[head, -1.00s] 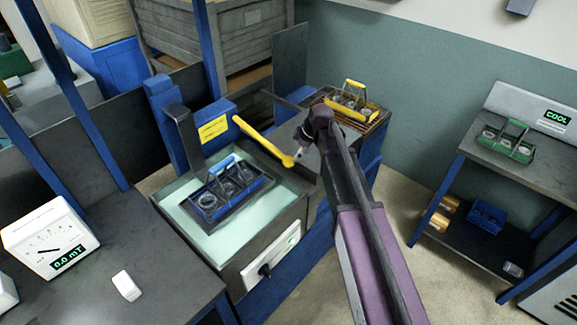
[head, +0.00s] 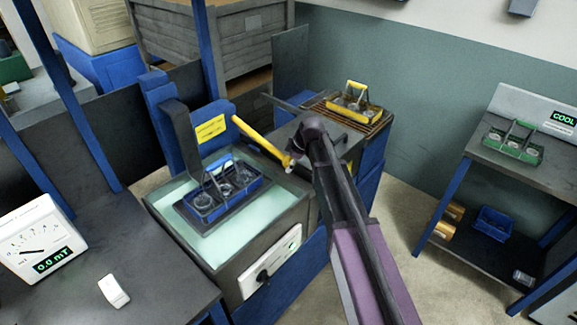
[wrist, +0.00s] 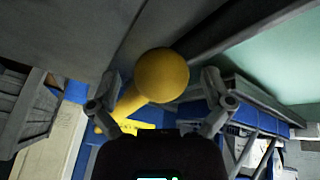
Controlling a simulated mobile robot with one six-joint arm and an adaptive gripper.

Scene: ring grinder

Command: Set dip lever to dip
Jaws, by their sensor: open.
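The dip lever is a yellow bar (head: 258,138) slanting down to the right from the blue column behind the bath, with a round end by my gripper. In the wrist view its yellow ball knob (wrist: 162,75) sits between my open fingers, with the bar running down and left behind it. My gripper (head: 291,162) is open around the knob; contact cannot be told. A blue basket (head: 238,188) with rings rests on a dark platform (head: 197,227) at the pale green bath (head: 172,203). The platform's dark upright arm is beside the column.
A yellow basket (head: 352,104) stands on a rack behind my arm. A green basket (head: 513,146) is on the right-hand bench by a COOL display (head: 563,118). A meter (head: 40,245) and a white block (head: 113,291) are on the left table. Open floor lies right of my arm.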

